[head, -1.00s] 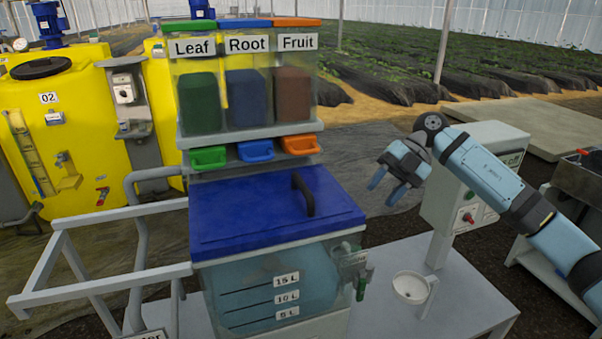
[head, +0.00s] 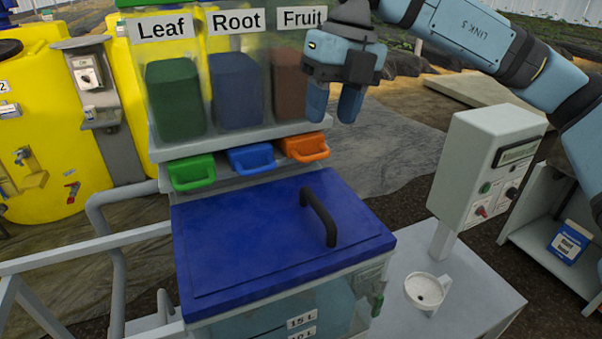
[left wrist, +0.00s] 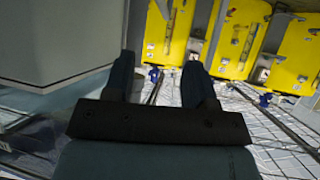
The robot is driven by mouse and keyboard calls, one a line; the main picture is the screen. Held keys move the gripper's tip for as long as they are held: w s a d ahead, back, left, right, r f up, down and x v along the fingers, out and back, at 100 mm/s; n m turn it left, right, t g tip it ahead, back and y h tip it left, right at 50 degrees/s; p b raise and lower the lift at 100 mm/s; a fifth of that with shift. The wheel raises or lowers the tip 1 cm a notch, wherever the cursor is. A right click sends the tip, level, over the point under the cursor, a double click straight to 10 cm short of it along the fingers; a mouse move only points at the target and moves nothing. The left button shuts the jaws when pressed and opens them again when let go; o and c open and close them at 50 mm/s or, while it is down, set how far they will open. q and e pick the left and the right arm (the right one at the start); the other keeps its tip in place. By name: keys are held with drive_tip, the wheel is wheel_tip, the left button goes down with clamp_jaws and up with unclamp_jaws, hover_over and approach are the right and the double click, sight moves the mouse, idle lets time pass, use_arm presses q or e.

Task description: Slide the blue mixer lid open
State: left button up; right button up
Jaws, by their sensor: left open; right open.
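The blue mixer lid (head: 255,240) lies flat on top of the clear mixer tank (head: 325,308) in the head view. It covers the tank top as far as I can see. A black bar handle (head: 319,217) stands up near the lid's right side. My right gripper (head: 335,105) points downward in front of the Fruit hopper, above and behind the handle. Its two fingers are apart, empty and clear of the lid. My left gripper (left wrist: 158,78) shows only in the left wrist view, open and empty, with its fingers toward yellow tanks.
Hoppers marked Leaf, Root and Fruit, with green (head: 192,173), blue (head: 252,158) and orange (head: 304,147) drawer handles, stand behind the lid. A grey control box (head: 490,168) and a white funnel cup (head: 426,290) stand to the right. Grey rails (head: 90,250) run at left.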

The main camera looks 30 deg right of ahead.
sight(314, 196)
drive_tip(key=a+f, duration=0.1)
drive_tip(key=f, duration=0.3)
drive_tip(key=f+p, duration=0.1)
drive_tip(key=f, duration=0.3)
drive_tip(key=a+f, duration=0.1)
drive_tip(key=f, duration=0.4)
drive_tip(key=shift+s+a, duration=0.35)
drive_tip(key=shift+s, duration=0.05)
use_arm(q)
drive_tip(key=shift+s+r, duration=0.2)
drive_tip(key=shift+s, duration=0.4)
drive_tip(key=shift+s+r, duration=0.15)
drive_tip(key=shift+s, duration=0.45)
drive_tip(key=shift+s+f, duration=0.1)
use_arm(e)
clamp_jaws()
